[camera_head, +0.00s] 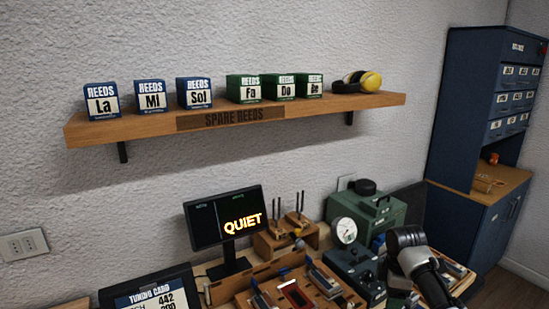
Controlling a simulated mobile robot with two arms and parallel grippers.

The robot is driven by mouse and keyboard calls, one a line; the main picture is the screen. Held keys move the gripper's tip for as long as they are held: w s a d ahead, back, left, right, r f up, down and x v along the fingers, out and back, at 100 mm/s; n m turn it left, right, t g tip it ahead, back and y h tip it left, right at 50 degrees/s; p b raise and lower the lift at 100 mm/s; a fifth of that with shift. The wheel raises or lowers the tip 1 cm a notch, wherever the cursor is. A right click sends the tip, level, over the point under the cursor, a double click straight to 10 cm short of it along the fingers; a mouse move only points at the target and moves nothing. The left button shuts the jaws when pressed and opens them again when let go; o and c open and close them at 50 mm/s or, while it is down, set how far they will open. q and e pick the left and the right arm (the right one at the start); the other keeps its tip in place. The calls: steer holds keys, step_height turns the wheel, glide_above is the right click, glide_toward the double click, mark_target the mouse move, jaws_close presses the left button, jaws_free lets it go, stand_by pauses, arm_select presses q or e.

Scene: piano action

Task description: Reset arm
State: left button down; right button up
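Part of an arm, white with black joints, rises at the lower right in front of the workbench; it looks like my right arm. Its visible upper end is a rounded black joint, and no gripper fingers can be made out on it. My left arm and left gripper are not in view. The task names no other object.
A wooden shelf (290,116) holds blue and green reed boxes and yellow earmuffs (369,81). Below stand a "QUIET" monitor (226,217), a wooden tool rack (285,236), a green machine (368,211) and a dial gauge (344,230). A blue cabinet (462,110) stands right.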

steer(key=s+a+f+m+t, duration=0.1)
steer(key=s+a+f+m, duration=0.25)
steer(key=s+f, duration=0.45)
steer(key=s+a+f+m, duration=0.2)
steer(key=s+a+f, duration=0.3)
steer(key=s, duration=0.4)
steer(key=s+r+m+t, duration=0.1)
steer(key=s+r+m, duration=0.25)
steer(key=s, duration=0.65)
steer(key=s+r+m+t, duration=0.1)
steer(key=s+r+m, duration=0.25)
steer(key=s, duration=0.75)
step_height(320, 180, down, 30)
steer(key=r+g+b, duration=0.1)
steer(key=b, duration=0.1)
arm_select(q)
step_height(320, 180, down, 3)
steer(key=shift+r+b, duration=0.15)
steer(key=shift+b, duration=0.15)
arm_select(e)
steer(key=s+d+f+g, duration=0.1)
steer(key=s+d+f, duration=0.1)
steer(key=s+f, duration=1.4)
steer(key=shift+f, duration=0.4)
